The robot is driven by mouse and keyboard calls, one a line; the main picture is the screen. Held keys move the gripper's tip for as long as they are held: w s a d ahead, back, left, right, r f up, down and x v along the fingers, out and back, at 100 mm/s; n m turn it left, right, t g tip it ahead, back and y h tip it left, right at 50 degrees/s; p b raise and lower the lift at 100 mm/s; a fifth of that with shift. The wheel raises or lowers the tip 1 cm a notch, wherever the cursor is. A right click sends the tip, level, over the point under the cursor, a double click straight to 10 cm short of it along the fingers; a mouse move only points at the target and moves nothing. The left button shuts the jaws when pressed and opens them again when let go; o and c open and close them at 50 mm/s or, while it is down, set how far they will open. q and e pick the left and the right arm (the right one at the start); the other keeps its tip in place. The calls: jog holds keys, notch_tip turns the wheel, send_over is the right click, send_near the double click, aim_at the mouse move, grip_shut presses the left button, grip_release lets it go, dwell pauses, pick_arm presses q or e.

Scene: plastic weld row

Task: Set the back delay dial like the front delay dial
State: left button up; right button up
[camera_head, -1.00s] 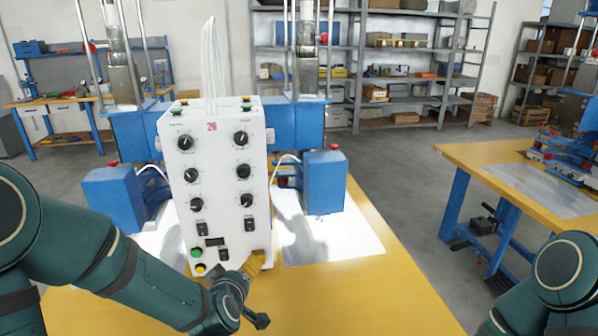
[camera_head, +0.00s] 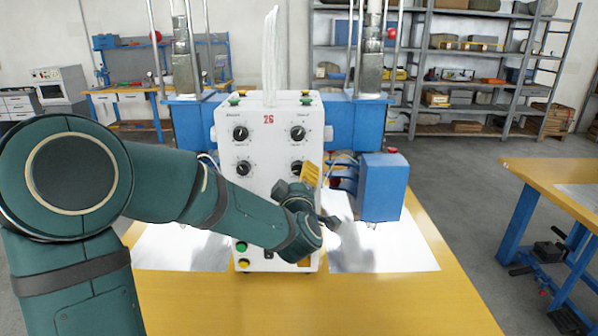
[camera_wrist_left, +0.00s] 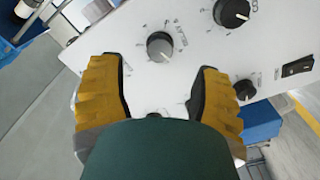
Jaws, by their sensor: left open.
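A white control box (camera_head: 270,150) marked 26 stands on the yellow table with two columns of dials. Two black dials show at the top, left (camera_head: 240,133) and right (camera_head: 298,133), with a left one (camera_head: 243,168) and a right one (camera_head: 296,167) below. My left arm hides the lower dials. I cannot read which are the delay dials. My left gripper (camera_head: 311,172) is open, its yellow fingers at the right column. In the left wrist view the open fingers (camera_wrist_left: 158,82) face the panel, apart from a grey-capped dial (camera_wrist_left: 159,46) just beyond them. My right gripper is out of view.
A blue unit (camera_head: 382,187) stands right of the box, close to my left gripper. The front of the table (camera_head: 330,300) is clear. Another yellow table (camera_head: 550,180) stands at the right.

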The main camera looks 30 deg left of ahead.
aim_at(298, 171)
pick_arm(q)
jog(key=x, duration=0.6)
grip_shut()
